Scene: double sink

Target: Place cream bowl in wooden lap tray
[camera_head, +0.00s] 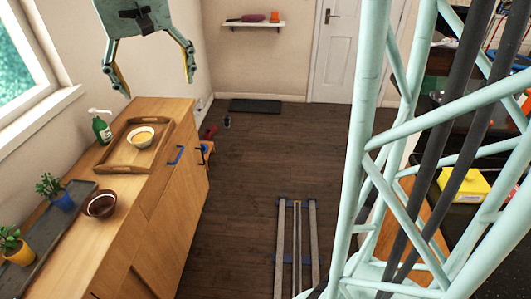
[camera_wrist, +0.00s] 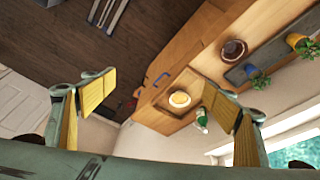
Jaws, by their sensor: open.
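The cream bowl (camera_head: 141,137), yellowish inside, sits upright inside the wooden lap tray (camera_head: 116,160) on top of the wooden cabinet. In the wrist view the cream bowl (camera_wrist: 180,99) shows between my fingers, some way off, with the tray (camera_wrist: 150,117) around it. My gripper (camera_head: 156,86) is high above the cabinet's far end, open and empty, its fingers spread wide. It also shows in the wrist view (camera_wrist: 160,85), touching nothing.
A green soap bottle (camera_head: 102,127) stands beside the tray. A brown bowl (camera_head: 100,204) is nearer on the cabinet (camera_head: 170,190), beside a dark mat (camera_head: 50,232) with potted plants (camera_head: 14,245). A window is at left. The floor right of the cabinet is mostly clear.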

